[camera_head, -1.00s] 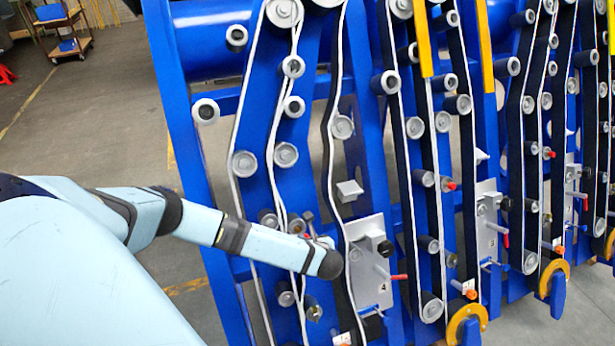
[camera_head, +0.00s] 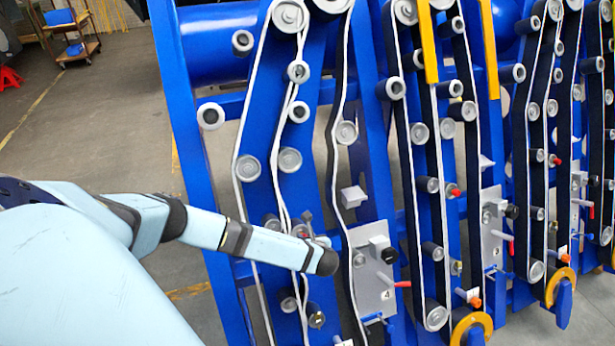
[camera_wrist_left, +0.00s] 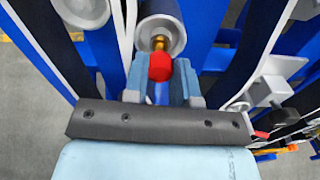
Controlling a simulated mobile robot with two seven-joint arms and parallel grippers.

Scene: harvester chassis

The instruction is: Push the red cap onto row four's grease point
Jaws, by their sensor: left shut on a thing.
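My left gripper (camera_wrist_left: 161,82) is shut on the red cap (camera_wrist_left: 160,66) in the left wrist view, with a pale blue finger on each side of it. A brass grease point (camera_wrist_left: 158,43) shows just beyond the cap, below a grey roller (camera_wrist_left: 160,22). The cap looks lined up with it and very close; I cannot tell whether they touch. In the head view my left arm reaches in from the left to the first belt row, and its wrist hides most of the gripper. A grey plate (camera_head: 368,280) marked 4 stands just right of the wrist. My right gripper is not in view.
The blue chassis frame (camera_head: 190,150) carries several rows of belts and rollers. A red-handled lever (camera_head: 402,284) sticks out from the plate, right of my wrist. A cart (camera_head: 70,38) stands far back left. The floor left of the frame is clear.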

